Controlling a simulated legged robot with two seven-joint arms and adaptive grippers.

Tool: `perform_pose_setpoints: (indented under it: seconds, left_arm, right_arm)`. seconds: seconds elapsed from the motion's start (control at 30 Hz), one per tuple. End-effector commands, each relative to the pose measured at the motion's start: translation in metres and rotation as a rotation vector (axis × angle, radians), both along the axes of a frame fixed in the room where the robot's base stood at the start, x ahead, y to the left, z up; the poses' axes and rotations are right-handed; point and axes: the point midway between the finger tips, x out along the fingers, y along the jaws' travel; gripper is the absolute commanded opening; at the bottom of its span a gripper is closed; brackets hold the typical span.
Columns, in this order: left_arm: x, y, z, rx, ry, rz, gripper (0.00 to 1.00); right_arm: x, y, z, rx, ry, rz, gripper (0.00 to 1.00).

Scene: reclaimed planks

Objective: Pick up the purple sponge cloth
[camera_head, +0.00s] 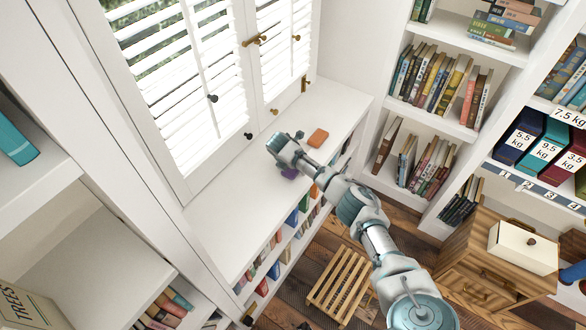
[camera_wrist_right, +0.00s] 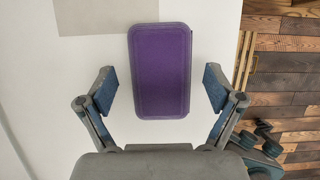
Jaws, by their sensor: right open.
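The purple sponge cloth (camera_wrist_right: 160,70) lies flat on the white surface, a rounded rectangle seen from above in the right wrist view. In the head view only a small part of the sponge cloth (camera_head: 290,173) shows beneath my right gripper (camera_head: 287,158), on the white ledge below the shuttered window. In the wrist view my right gripper (camera_wrist_right: 160,88) is open, one finger on each side of the cloth's lower half, with clear gaps between. I cannot tell its exact height above the cloth. My left gripper is not in view.
An orange-brown flat block (camera_head: 318,137) lies on the white ledge (camera_head: 232,222) beyond my gripper. The window shutters (camera_head: 180,75) rise behind the ledge. Bookshelves (camera_head: 440,85) stand at the right. A slatted wooden rack (camera_head: 340,284) is on the floor below.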

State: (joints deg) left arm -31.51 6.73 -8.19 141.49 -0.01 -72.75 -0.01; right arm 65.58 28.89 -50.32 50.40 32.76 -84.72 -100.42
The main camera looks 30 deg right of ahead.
Motion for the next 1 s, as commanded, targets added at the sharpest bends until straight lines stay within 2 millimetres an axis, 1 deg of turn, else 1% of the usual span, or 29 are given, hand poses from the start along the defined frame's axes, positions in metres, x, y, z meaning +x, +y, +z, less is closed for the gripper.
perform_pose_setpoints:
  seconds: [0.47,0.5,0.57,0.6,0.7,0.77,0.8,1.0]
  left_arm:
    - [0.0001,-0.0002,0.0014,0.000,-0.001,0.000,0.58]
    - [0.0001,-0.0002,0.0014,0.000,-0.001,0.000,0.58]
    - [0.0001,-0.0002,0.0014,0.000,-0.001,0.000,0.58]
    - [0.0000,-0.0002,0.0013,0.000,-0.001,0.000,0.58]
    - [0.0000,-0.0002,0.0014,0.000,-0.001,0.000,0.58]
    - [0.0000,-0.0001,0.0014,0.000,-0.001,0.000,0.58]
    - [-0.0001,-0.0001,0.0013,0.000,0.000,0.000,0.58]
    - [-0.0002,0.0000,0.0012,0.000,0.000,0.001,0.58]
  right_arm:
    - [0.0000,0.0002,-0.0037,0.000,0.000,0.000,0.92]
    - [0.0000,0.0002,-0.0037,0.000,0.000,0.000,0.87]
    - [0.0000,0.0002,-0.0037,0.000,0.000,0.000,0.72]
    - [-0.0001,0.0002,-0.0037,0.000,0.000,0.000,0.62]
    - [-0.0001,0.0002,-0.0038,0.000,0.000,0.000,0.39]
    - [-0.0001,0.0001,-0.0038,0.001,0.000,0.000,0.39]
    - [-0.0001,0.0001,-0.0038,0.001,0.000,0.000,0.34]
    - [-0.0001,0.0002,-0.0040,0.001,0.001,0.001,0.34]
